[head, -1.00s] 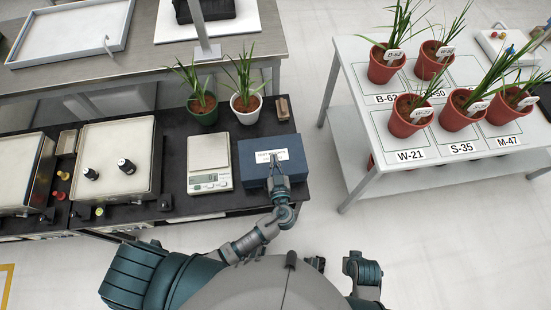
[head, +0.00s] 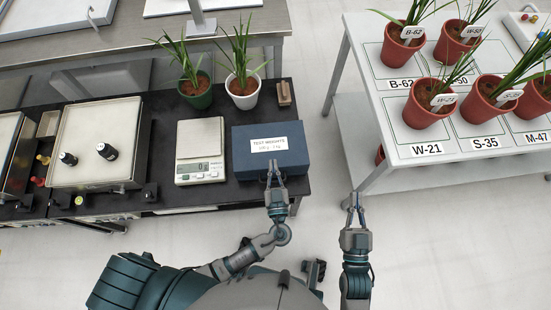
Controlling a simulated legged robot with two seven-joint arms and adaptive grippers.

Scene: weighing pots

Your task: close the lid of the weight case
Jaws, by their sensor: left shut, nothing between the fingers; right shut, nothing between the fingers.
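The dark blue weight case (head: 268,129) sits on the black bench, right of the scale. Its lid is down, with the white test weights label (head: 265,144) facing up. My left gripper (head: 273,166) is shut and empty at the case's front edge, overlapping it in the picture; whether it touches cannot be told. My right gripper (head: 355,199) is shut and empty, in front of the gap between bench and white table, away from the case.
A scale (head: 200,140) stands left of the case. Behind are a green pot (head: 196,95), a white pot (head: 243,93) and a small brown block (head: 284,93). The white table (head: 395,150) on the right holds several red pots.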

